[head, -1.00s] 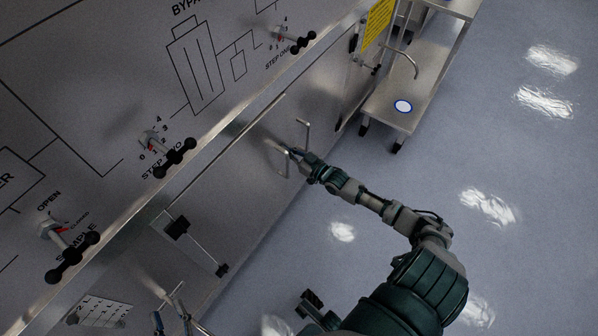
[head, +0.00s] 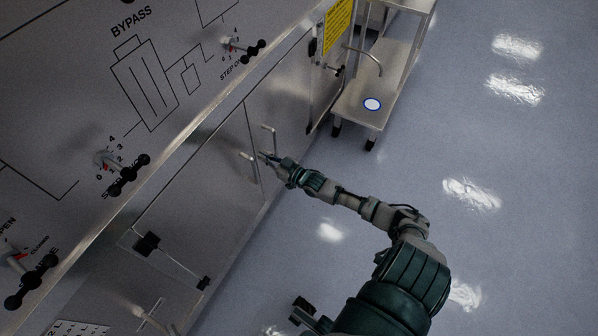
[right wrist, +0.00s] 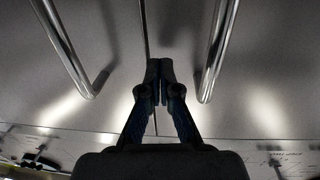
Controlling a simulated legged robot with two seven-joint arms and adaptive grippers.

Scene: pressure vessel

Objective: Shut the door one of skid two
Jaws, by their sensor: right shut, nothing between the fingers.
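The cabinet front under the sloped panel has a left door (head: 205,175) and a right door (head: 283,100). They look flush, with a thin seam between them. I cannot read which is door one. The left door's bar handle (head: 249,163) and the right door's bar handle (head: 268,138) stand near the seam. My right gripper (head: 268,157) is shut and empty, at the doors between the two handles. In the right wrist view, its fingertips (right wrist: 158,70) point at the seam, with a handle bar on each side (right wrist: 68,50) (right wrist: 218,50). My left gripper is not in view.
A steel trolley (head: 350,105) with a blue-ringed disc stands beyond the right door. The panel's black-handled valves (head: 128,175) overhang the doors. A black latch with a rod (head: 147,243) sits at the left door's lower left. The floor (head: 500,200) on the right is clear.

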